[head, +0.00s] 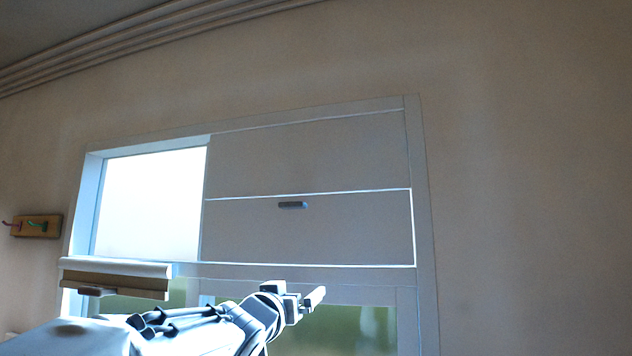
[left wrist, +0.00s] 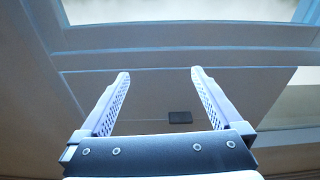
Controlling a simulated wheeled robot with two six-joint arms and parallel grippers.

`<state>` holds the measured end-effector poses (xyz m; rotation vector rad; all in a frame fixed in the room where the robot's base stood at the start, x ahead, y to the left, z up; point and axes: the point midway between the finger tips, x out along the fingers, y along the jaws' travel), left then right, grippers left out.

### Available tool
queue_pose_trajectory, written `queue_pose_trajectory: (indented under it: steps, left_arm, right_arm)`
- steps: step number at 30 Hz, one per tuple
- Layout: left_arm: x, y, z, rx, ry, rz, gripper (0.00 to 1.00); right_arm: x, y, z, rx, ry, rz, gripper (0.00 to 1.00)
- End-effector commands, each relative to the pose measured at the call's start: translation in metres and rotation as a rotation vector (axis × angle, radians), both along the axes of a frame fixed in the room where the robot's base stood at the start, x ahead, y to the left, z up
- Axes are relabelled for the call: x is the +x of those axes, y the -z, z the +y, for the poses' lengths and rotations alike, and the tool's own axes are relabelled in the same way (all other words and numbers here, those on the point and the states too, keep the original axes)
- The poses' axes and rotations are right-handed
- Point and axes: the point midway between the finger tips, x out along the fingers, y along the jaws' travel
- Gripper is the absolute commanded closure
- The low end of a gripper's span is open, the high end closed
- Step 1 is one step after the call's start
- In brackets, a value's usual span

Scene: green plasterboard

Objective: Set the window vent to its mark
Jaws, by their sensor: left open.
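The window (head: 424,200) fills the middle of the head view, with a bright open-looking part at upper left. A grey panel (head: 350,235) with pale edge lines sits in its right part and appears to be the vent. A small dark handle (head: 292,205) is on this panel; it also shows in the left wrist view (left wrist: 180,117), seen between the fingers and beyond them. My left gripper (head: 315,298) is open and empty, below the handle in the head view and apart from it. I cannot make out a mark. My right gripper is not in view.
A brown and white ledge-like piece (head: 115,280) juts out at the window's lower left, close above my left arm. A wooden hook rack (head: 36,226) hangs on the left wall. The wall (head: 530,200) to the right is bare.

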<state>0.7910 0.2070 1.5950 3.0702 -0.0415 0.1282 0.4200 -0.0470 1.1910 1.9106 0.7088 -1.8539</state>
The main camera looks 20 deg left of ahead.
Motion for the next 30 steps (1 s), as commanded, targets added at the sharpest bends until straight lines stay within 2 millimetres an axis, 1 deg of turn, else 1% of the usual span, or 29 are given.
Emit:
queue_pose_trajectory:
  steps: [1,3,6,7,9,11,14,21,24,30]
  left_arm:
    - [0.0,-0.049,0.02,0.01,-0.018,-0.082,0.0]
    - [-0.003,-0.09,0.035,0.024,-0.021,-0.179,0.0]
    - [-0.009,-0.126,0.048,0.044,-0.016,-0.266,0.0]
    - [-0.011,-0.133,0.05,0.048,-0.015,-0.282,0.0]
    - [-0.011,-0.143,0.052,0.056,-0.01,-0.306,0.0]
    - [-0.007,-0.147,0.053,0.058,-0.007,-0.312,0.0]
    - [0.006,-0.153,0.052,0.056,-0.006,-0.311,0.0]
    - [0.048,-0.172,0.049,0.056,-0.006,-0.309,0.0]
    - [0.064,-0.177,0.048,0.056,-0.006,-0.31,0.0]
    - [0.08,-0.182,0.048,0.056,-0.007,-0.31,0.0]
  right_arm:
    - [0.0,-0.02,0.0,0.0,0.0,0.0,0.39]
    - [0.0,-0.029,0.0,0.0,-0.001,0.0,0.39]
    - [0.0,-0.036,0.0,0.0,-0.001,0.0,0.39]
    - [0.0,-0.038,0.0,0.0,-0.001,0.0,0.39]
    - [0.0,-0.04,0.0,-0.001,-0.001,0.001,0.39]
    - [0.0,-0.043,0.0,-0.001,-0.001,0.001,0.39]
    - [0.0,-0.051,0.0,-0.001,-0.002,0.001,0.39]
    - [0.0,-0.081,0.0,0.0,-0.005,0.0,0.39]
    - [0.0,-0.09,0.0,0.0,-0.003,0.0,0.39]
    - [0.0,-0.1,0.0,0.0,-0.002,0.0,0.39]
